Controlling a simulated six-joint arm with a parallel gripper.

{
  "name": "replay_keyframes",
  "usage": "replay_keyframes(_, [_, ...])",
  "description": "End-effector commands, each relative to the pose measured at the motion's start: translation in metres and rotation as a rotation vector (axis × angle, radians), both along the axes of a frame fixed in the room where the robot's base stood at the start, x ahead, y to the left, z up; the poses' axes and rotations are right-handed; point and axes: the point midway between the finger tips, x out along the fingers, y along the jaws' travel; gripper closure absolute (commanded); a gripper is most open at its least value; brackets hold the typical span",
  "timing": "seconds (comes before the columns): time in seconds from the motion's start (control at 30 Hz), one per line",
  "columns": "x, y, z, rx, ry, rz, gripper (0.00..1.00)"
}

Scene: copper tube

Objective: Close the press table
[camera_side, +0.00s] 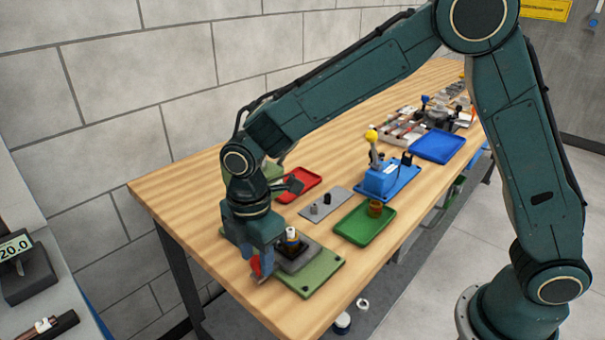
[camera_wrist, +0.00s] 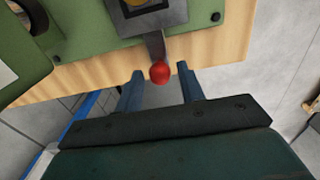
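The press stands at the near left table corner in the side view, with a green base (camera_side: 322,272) and a grey sliding table (camera_side: 304,259). A dark holder with a small light-and-copper piece (camera_side: 292,238) sits on the grey table. In the wrist view, the grey table (camera_wrist: 178,14) has a lever (camera_wrist: 155,45) ending in a red ball knob (camera_wrist: 160,73). My gripper (camera_wrist: 161,70) is open, its two blue fingers on either side of the knob with gaps to both. In the side view, my gripper (camera_side: 263,264) points down at the press front and partly hides the red knob.
A green tray (camera_side: 362,226) with a copper-coloured part, a grey plate (camera_side: 326,204) with pegs, a red tray (camera_side: 299,186) and a blue fixture (camera_side: 385,180) stand farther along the bench. Bare wood lies at the near left bench edge (camera_side: 185,213).

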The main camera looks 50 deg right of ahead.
Motion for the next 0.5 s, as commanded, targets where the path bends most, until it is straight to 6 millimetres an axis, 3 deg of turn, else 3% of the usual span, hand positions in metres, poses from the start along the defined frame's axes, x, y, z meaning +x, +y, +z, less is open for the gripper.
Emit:
replay_keyframes(0.03, [0.0, 0.0, 0.0001, 0.0, 0.0, 0.0, 0.72])
replay_keyframes(0.2, [0.0001, 0.0, 0.0002, 0.0, 0.0, 0.0, 1.0])
replay_keyframes(0.5, [0.0089, 0.0004, 0.0002, 0.0, -0.001, -0.001, 1.0])
